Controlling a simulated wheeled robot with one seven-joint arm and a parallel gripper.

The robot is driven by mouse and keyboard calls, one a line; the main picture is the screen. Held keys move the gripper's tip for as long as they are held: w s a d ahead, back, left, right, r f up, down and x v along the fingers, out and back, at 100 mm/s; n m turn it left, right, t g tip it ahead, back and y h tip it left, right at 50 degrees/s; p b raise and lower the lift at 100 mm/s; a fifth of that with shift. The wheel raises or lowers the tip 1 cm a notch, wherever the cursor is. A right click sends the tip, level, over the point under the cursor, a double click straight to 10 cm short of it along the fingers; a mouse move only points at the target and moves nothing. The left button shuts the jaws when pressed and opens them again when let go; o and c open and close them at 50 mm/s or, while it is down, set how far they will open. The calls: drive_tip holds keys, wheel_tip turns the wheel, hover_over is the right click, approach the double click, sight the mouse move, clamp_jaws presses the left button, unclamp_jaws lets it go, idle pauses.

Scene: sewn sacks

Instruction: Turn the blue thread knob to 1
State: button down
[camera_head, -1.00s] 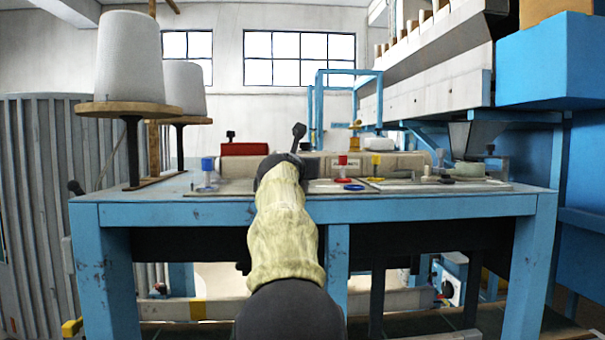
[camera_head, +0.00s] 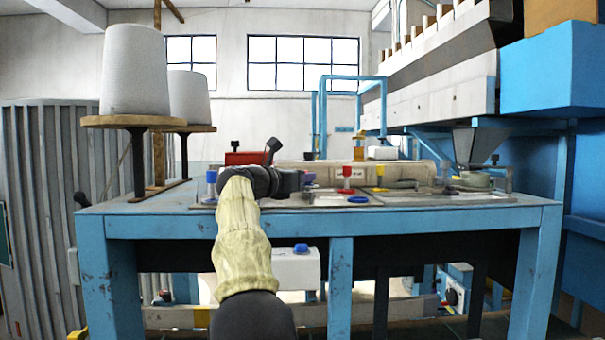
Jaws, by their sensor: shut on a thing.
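My gripper (camera_head: 298,184) is at the end of my dark wrist above the blue table and points right. It is small here, and its fingers are hard to make out. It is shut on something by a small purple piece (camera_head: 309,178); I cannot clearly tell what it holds. A blue knob-like piece on a post (camera_head: 211,178) stands at the left of the table, beside my wrist. A white box with a blue knob (camera_head: 301,249) on top shows below the tabletop edge. No numbers are legible on either blue piece.
The blue table (camera_head: 440,219) also bears a red piece (camera_head: 347,173), a yellow piece (camera_head: 379,172), a blue ring (camera_head: 358,199) and a red box (camera_head: 246,158). Large white thread cones (camera_head: 134,70) stand on wooden discs at the left. Blue machinery (camera_head: 550,65) is at the right.

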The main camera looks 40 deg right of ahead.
idle(0.3)
drive_tip(key=c, duration=1.2)
unclamp_jaws()
drive_tip(key=shift+c, duration=0.2)
drive_tip(key=s+a+b, duration=0.1)
drive_tip(key=a+b, duration=0.3)
drive_tip(key=a, duration=1.3)
drive_tip(key=shift+s+a, duration=0.2)
drive_tip(key=shift+s, duration=0.05)
